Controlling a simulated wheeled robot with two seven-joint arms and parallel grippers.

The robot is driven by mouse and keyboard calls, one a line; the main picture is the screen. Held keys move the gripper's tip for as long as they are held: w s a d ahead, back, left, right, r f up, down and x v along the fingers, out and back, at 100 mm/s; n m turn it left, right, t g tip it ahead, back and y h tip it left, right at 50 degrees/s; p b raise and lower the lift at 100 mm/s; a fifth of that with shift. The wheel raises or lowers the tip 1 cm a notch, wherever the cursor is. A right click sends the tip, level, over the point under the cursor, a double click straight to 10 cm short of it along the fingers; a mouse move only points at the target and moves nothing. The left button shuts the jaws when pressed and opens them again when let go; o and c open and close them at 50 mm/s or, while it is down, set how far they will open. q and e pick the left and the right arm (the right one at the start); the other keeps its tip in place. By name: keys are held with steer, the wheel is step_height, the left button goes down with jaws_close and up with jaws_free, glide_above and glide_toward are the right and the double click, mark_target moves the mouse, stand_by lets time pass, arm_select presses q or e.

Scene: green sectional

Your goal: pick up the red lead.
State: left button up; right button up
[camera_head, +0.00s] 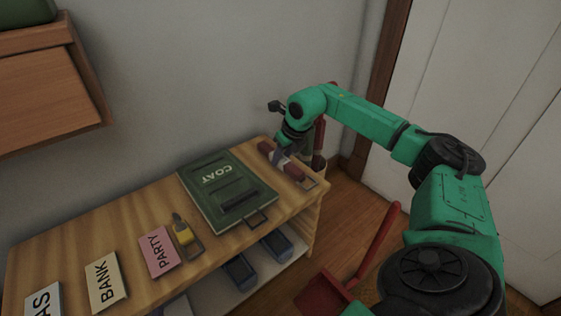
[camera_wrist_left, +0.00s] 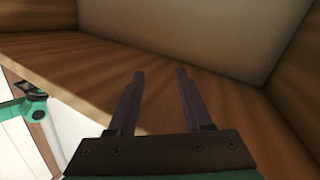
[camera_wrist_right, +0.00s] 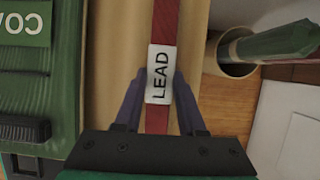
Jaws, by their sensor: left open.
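The red lead (camera_head: 288,164) lies at the right end of the wooden shelf top, next to the green COAT case. In the right wrist view the red lead (camera_wrist_right: 161,118) runs up the picture as a red strap with a white LEAD label. My right gripper (camera_head: 278,152) is over it, pointing down. Its two fingers (camera_wrist_right: 160,75) are apart, one on each side of the label, with gaps between them and the strap. I cannot tell how far down they reach. My left gripper (camera_wrist_left: 160,75) is open and empty, near brown wooden surfaces; the head view does not show it.
The green COAT case (camera_head: 215,187) lies left of the lead. A yellow item (camera_head: 182,231) and PARTY (camera_head: 158,252) and BANK (camera_head: 102,280) cards lie further left. A round holder (camera_wrist_right: 228,62) with a green item stands right. A red dustpan (camera_head: 322,297) is below.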

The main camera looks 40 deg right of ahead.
mark_target(282, 158)
steer(key=shift+c, duration=0.8)
steer(key=shift+r, duration=0.1)
steer(key=shift+r, duration=0.15)
arm_select(q)
steer(key=s+f+g+p, duration=0.1)
steer(key=s+f+g, duration=0.3)
steer(key=s+f, duration=0.35)
arm_select(e)
step_height(282, 158, up, 2)
steer(key=shift+r, duration=0.25)
arm_select(q)
step_height(282, 158, up, 7)
steer(key=g+y+p, duration=0.1)
steer(key=g+p, duration=0.1)
steer(key=p, duration=0.5)
steer(key=shift+a+m+p, duration=0.35)
steer(key=shift+m+p, duration=0.05)
arm_select(e)
step_height(282, 158, up, 17)
arm_select(q)
steer(key=shift+w+f, duration=0.1)
